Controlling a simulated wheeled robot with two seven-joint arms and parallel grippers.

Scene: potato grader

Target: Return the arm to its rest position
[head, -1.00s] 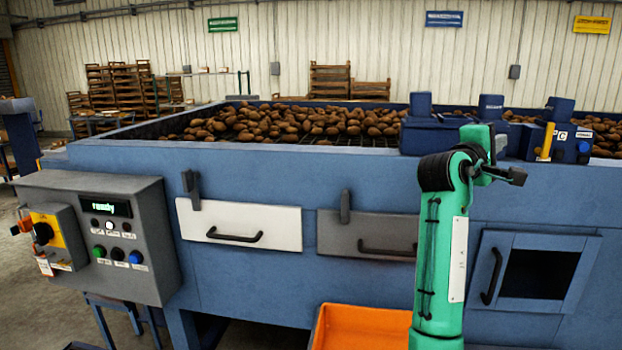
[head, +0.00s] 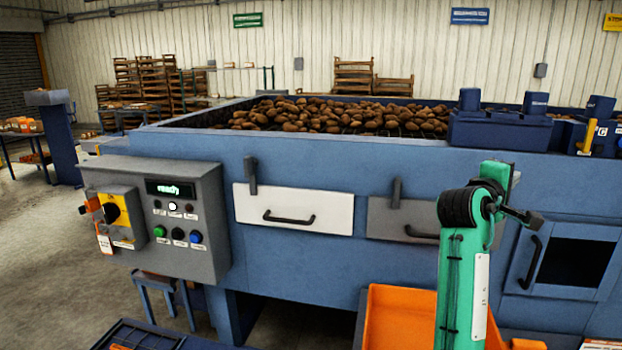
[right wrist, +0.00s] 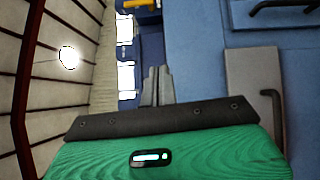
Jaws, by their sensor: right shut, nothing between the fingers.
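My right arm stands in front of the grader, a green link with a black wrist joint. My right gripper (right wrist: 157,87) shows in the right wrist view as two grey fingers lying together, shut and empty. In the head view it points away from me, and its fingertips are hidden behind the wrist. It is apart from the grader (head: 300,172). My left gripper is not in view.
The control panel (head: 216,256) at left has a display reading "ready". A white drawer (head: 325,202), a grey drawer (head: 385,207) and a door (head: 533,262) are on the grader front. Potatoes (head: 320,115) lie on top. An orange crate (head: 390,310) stands below.

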